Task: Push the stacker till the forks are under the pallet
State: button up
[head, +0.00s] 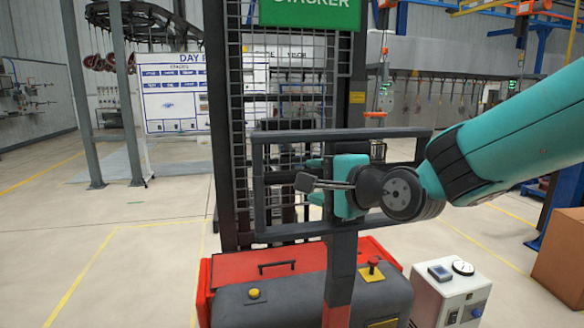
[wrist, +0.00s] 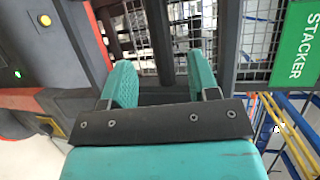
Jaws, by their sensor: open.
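The stacker (head: 275,265) stands ahead of me, with a red and dark grey body, a tall dark mast with wire mesh and a green STACKER sign (head: 310,12). The sign also shows at the right of the wrist view (wrist: 298,48). A dark rectangular handle frame (head: 262,190) is on its near side. My teal gripper (head: 318,181) is at the handle frame, in front of the mesh. In the wrist view its two fingers (wrist: 160,78) are apart, with a dark bar crossing near them; I cannot tell if they touch it. The forks and pallet are hidden or out of view.
A white control box (head: 445,298) and a brown box (head: 562,255) stand at the right. Grey posts (head: 127,90) and a white board (head: 180,95) are behind at the left. The floor (head: 130,265) at the left is clear, with yellow lines.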

aim_at(292, 176)
jog(key=p+x, duration=0.2)
jog(key=x, duration=0.6)
jog(key=shift+w+a+f+p, duration=0.1)
jog(key=shift+w+a+p, duration=0.1)
jog(key=shift+p, duration=0.2)
jog(key=shift+c, duration=0.3)
grip_shut()
jog(key=shift+d, duration=0.1)
